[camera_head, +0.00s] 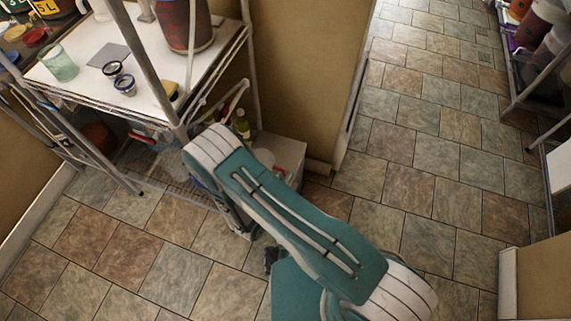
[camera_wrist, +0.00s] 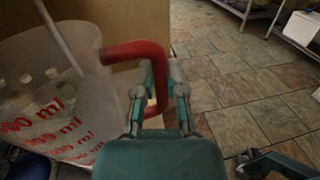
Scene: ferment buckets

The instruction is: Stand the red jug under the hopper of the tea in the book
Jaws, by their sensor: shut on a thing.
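In the wrist view, my gripper (camera_wrist: 160,75) is shut on the red handle (camera_wrist: 130,50) of a clear jug (camera_wrist: 85,60) with red millilitre marks. The jug fills the left of that view, and small bottles show through or behind its wall. In the head view, my arm hides the gripper and most or all of the jug, low by the wire rack. I cannot make out a hopper or an open book for certain. A dark red tub (camera_head: 185,25) stands at the back of the rack's white top.
The rack's white top (camera_head: 75,78) holds a green glass (camera_head: 59,63), a grey card (camera_head: 108,52) and small dark-rimmed jars (camera_head: 124,85). A white box (camera_head: 285,155) stands at the rack's lower right. Tiled floor (camera_head: 400,190) is free to the right; another shelf (camera_head: 535,75) stands far right.

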